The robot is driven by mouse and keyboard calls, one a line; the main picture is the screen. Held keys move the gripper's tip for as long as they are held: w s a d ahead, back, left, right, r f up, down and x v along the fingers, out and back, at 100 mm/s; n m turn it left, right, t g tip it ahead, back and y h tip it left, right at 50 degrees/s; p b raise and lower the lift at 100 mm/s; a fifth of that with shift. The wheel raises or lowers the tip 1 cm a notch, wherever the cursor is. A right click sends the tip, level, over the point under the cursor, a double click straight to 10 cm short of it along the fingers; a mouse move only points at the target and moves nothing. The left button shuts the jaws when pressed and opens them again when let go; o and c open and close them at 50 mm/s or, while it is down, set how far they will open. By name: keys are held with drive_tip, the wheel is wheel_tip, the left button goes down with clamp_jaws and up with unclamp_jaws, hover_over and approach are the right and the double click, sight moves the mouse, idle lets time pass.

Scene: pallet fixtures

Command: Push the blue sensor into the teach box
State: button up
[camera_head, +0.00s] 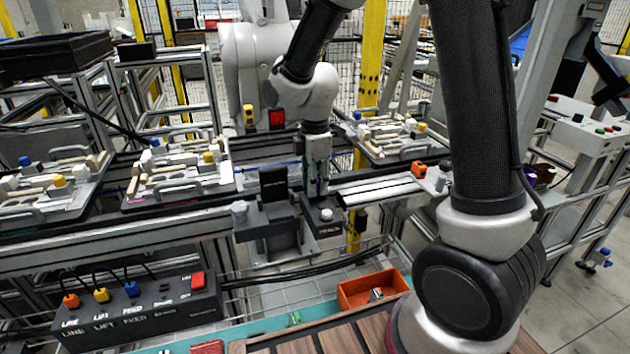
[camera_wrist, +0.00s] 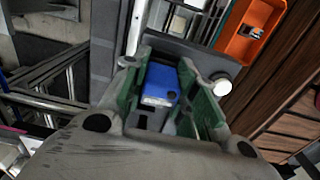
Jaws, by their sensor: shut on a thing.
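My gripper (camera_head: 317,188) reaches down over a small dark box (camera_head: 322,224) on the rail, which seems to be the teach box. In the wrist view, the green fingers of my gripper (camera_wrist: 162,72) are shut on the blue sensor (camera_wrist: 163,80), holding it from both sides. The sensor is a blue block with a pale near edge and a dark round spot. It is not clearly visible in the head view. Dark grey fixture surfaces lie around and below it; I cannot tell whether it touches or enters the box.
A dark upright plate (camera_head: 273,184) stands left of my gripper. A black control box (camera_head: 130,318) with coloured plugs is at lower left. An orange bin (camera_head: 346,297) sits on the front table. Loaded trays (camera_head: 130,205) stand on the rails at left. Cables cross behind the bin.

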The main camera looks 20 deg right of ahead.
drive_tip(key=shift+f, duration=0.4)
idle(0.4)
drive_tip(key=o, duration=1.1)
